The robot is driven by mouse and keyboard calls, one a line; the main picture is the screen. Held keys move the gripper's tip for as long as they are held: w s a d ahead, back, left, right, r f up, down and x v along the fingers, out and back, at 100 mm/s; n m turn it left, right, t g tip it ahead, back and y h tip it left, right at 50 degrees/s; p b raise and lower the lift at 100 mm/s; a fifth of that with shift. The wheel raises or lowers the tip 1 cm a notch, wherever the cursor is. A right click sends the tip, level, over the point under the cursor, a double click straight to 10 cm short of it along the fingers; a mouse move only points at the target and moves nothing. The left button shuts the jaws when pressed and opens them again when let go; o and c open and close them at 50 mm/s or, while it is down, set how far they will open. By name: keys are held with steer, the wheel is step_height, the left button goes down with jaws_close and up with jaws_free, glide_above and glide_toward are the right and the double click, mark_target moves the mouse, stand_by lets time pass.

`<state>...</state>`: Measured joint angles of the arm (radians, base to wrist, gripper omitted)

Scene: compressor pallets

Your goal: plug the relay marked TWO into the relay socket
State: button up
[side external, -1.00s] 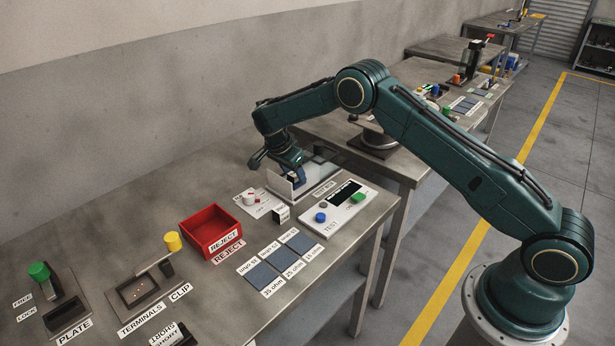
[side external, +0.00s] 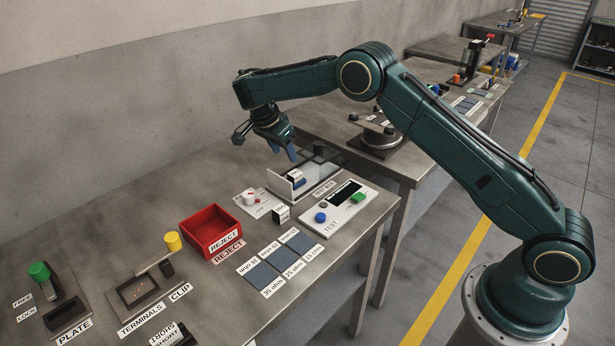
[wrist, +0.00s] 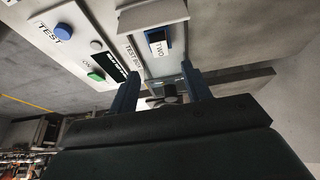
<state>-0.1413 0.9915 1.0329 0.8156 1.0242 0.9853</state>
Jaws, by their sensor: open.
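The relay marked TWO (wrist: 158,42) sits in the light-walled test box (wrist: 172,64) in the wrist view, its white label facing the camera. In the side view the relay (side external: 298,179) shows as a small dark and white block inside the box (side external: 280,188). My gripper (side external: 284,154) is open and empty, above and to the left of the relay, apart from it. In the wrist view both blue fingers of my gripper (wrist: 160,92) are spread with nothing between them. I cannot make out a part labelled as the relay socket.
A white tester panel (side external: 335,208) with blue and green buttons lies right of the box. A black and white block (side external: 281,214) and a dial plate (side external: 257,203) stand in front. A red reject bin (side external: 205,222) is to the left.

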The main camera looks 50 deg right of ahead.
steer(key=shift+v, duration=1.45)
steer(key=s+d+r+n+t+y, duration=0.25)
steer(key=s+r+n, duration=0.55)
steer(key=s+r, duration=0.95)
steer(key=s+a+n+t+y, duration=0.1)
steer(key=s+n, duration=0.4)
steer(key=s, duration=0.7)
steer(key=s+a+n+t+y, duration=0.1)
steer(key=s+a+n, duration=0.3)
steer(key=s, duration=0.8)
steer(key=shift+s+f+n+t, duration=0.3)
steer(key=shift+s+n+t, duration=0.05)
steer(key=shift+n+t, duration=0.2)
